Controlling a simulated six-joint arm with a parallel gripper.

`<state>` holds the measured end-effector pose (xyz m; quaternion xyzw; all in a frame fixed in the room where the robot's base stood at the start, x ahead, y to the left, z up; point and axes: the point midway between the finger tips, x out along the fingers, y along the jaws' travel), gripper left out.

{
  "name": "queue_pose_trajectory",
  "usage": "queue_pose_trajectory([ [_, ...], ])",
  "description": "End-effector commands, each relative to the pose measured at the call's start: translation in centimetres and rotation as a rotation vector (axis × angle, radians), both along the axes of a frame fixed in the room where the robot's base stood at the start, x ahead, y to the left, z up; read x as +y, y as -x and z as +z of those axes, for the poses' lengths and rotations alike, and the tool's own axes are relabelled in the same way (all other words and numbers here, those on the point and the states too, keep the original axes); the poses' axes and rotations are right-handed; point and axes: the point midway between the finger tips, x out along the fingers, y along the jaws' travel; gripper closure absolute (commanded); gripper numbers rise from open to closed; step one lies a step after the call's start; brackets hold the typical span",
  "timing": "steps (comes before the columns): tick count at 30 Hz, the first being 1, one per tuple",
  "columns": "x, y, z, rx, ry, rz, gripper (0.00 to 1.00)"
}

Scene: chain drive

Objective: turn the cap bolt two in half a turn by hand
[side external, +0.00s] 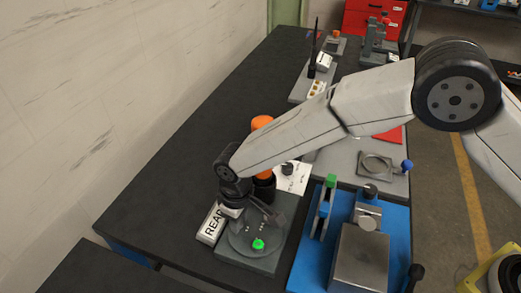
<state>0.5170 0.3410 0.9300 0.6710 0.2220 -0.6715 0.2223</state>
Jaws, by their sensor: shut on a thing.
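My gripper (255,215) is at the grey round fixture (240,243) near the table's front left, pointing down over its far part. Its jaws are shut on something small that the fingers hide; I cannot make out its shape. The cap bolt two cannot be told apart in this view. A bright green knob (258,244) stands on the near part of the round fixture, apart from the fingers. A few small dark marks or holes show on the fixture's top. A white sign with "READ" (212,222) stands at the fixture's left.
A blue plate (305,262) with a grey block (358,258) and green- and blue-topped posts stands close on the right. Behind are a grey plate with a ring (375,165) and other fixtures. The black table (165,190) is clear on the left.

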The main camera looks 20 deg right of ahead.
Motion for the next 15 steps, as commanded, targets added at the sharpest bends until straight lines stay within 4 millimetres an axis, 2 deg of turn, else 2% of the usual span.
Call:
queue_pose_trajectory([
  [15,0.32,0.01,0.27,-0.002,-0.002,-0.492,1.0],
])
